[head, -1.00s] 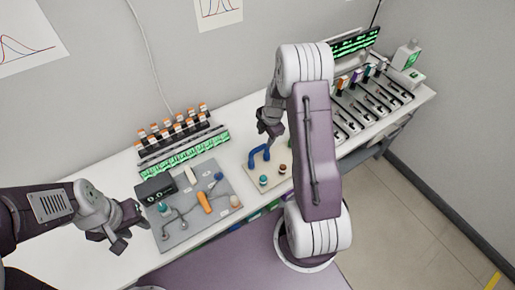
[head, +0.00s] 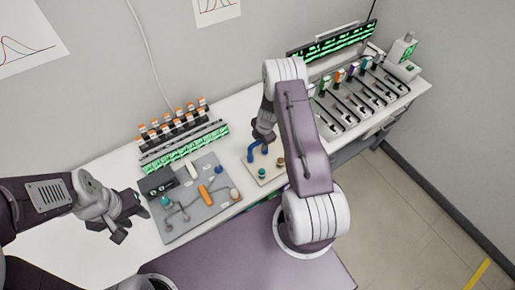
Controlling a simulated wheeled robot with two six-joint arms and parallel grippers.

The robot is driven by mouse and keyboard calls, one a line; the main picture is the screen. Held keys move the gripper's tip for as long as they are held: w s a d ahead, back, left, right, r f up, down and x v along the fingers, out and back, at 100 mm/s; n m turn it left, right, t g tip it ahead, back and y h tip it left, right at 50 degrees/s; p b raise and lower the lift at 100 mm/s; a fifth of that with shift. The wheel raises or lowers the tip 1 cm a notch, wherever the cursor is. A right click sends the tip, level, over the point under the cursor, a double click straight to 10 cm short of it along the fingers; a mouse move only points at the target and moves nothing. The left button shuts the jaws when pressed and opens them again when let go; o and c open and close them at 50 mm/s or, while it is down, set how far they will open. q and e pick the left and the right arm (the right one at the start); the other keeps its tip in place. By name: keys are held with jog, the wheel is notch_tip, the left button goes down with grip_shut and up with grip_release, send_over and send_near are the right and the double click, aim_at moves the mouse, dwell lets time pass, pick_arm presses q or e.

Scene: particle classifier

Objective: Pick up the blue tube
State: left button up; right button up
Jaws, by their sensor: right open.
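The blue tube (head: 251,154), a bent arch, stands on a small beige board (head: 268,178) in the middle of the bench. My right gripper (head: 262,140) is open, pointing down at the top of the blue tube. Its fingers overlap the upper part of the tube, and I cannot tell whether they touch it. My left gripper (head: 130,217) is at the left, off the front of the grey board, with its fingers apart and nothing between them.
A teal knob and a brown knob (head: 281,163) stand on the beige board. The grey board (head: 200,213) holds an orange piece (head: 206,195) and several fittings. Racks of orange-capped vials (head: 172,128) stand behind it. A row of slotted trays (head: 350,100) is at the right.

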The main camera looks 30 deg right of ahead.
jog(key=shift+s+r, duration=0.1)
grip_shut()
dwell(1.2)
